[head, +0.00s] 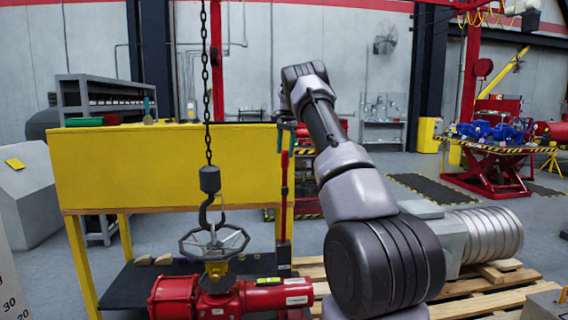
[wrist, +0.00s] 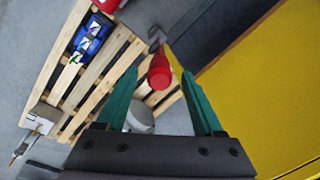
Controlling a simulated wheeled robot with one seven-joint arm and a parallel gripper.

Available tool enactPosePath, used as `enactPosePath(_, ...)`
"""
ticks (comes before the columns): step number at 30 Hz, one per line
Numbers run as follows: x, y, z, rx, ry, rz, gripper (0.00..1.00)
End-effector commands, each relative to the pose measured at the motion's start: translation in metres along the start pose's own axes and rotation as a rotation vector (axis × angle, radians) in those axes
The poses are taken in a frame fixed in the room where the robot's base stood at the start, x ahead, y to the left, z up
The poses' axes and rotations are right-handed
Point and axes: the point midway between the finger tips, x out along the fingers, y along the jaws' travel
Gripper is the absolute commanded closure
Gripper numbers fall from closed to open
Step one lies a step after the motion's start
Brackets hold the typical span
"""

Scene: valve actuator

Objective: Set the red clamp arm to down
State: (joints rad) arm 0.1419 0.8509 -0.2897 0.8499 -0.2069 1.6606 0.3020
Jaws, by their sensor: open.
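The red clamp arm (head: 284,180) stands upright in the head view, rising from a dark grey base beside the red valve actuator (head: 235,297). In the wrist view I look down on its red rounded end (wrist: 160,72). My gripper (wrist: 160,76) has two green fingers, open, one on each side of that red end in the picture. I cannot tell how deep the end sits between them or whether they touch it. In the head view my gripper (head: 286,138) is at the top of the clamp arm, partly hidden by my wrist.
A yellow panel (head: 160,165) stands close behind and left of the clamp arm. A chain with a hook (head: 208,180) hangs over the actuator's handwheel (head: 214,242). Wooden pallets (wrist: 85,80) lie below, carrying a blue part (wrist: 92,38). A large metal cylinder (head: 490,235) lies right.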

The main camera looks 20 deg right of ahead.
Motion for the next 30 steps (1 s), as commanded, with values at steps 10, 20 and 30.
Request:
enactPosePath(10,0.051,0.000,0.000,0.000,0.000,0.000,0.31)
enactPosePath(20,0.056,0.000,0.000,0.000,0.001,-0.001,0.31)
enactPosePath(30,0.055,0.000,0.000,0.000,0.001,-0.001,1.00)
